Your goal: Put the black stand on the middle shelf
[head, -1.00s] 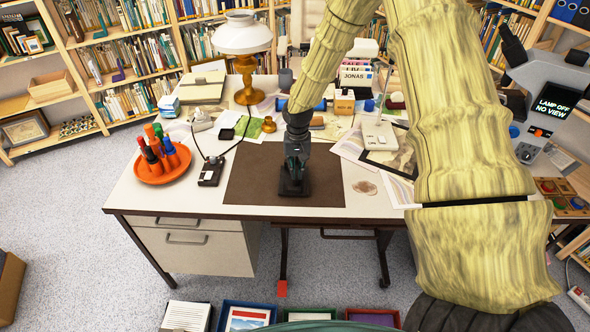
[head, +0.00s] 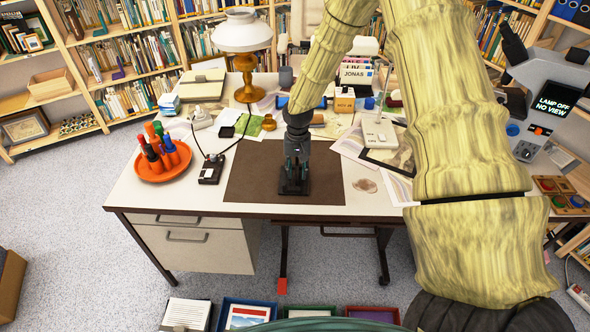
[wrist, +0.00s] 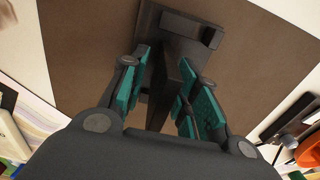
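The black stand (head: 293,188) stands on the brown desk mat (head: 245,175), near the middle of the desk's front. In the wrist view its flat base and thin upright plate (wrist: 178,62) show beneath my gripper (wrist: 168,88). My gripper (head: 296,171) points down over the stand. Its two teal-padded fingers are apart, one on each side of the upright, with a visible gap on the left side. Contact on the right side cannot be told. An open shelf unit (head: 88,92) with several levels stands at the back left; its middle level holds a wooden tray (head: 50,86).
An orange dish (head: 150,176) with bottles is left of the mat, beside a small black device (head: 211,170) with a cable. A lamp (head: 246,92) stands behind. A dark frame (head: 388,160) and papers lie right.

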